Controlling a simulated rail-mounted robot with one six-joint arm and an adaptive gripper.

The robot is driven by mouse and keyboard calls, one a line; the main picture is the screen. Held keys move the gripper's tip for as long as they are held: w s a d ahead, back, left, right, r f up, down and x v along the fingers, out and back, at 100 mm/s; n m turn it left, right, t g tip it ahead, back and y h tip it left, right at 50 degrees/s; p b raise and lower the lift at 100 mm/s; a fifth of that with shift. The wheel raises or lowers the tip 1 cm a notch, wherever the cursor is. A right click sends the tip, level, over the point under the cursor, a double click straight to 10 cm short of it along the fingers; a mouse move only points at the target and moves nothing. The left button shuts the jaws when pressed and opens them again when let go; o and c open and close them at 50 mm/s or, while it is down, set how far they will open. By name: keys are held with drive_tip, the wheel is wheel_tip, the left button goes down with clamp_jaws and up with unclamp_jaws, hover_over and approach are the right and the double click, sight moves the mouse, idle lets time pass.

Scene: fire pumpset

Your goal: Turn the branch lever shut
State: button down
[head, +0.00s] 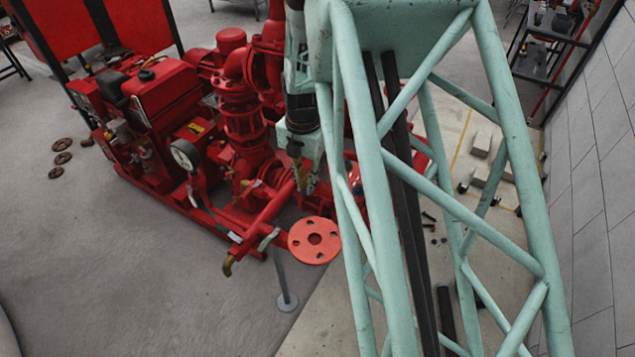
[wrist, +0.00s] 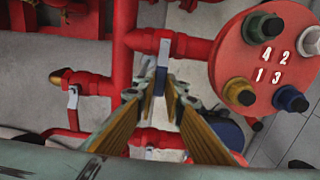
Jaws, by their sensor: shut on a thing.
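In the wrist view my gripper (wrist: 160,88) has its two tan-padded fingers closed in around a small lever (wrist: 163,52). The lever has a pale upper part and a dark blue end between the fingertips. It stands against a red horizontal pipe (wrist: 186,46), close to a vertical red pipe. In the head view my gripper (head: 300,176) is partly hidden behind my own arm, low among the red pipework, and the held lever cannot be made out there.
A red flange (wrist: 270,62) with coloured bolts numbered 1 to 4 is right of the fingers. A second pale lever (wrist: 72,97) is on the left, near a brass fitting (wrist: 62,77). The head view shows a pressure gauge (head: 185,155) and open floor on the left.

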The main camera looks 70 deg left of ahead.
idle(0.3)
drive_tip(key=c, duration=2.7)
unclamp_jaws()
drive_tip(key=shift+r, duration=0.15)
drive_tip(key=shift+r, duration=5.9)
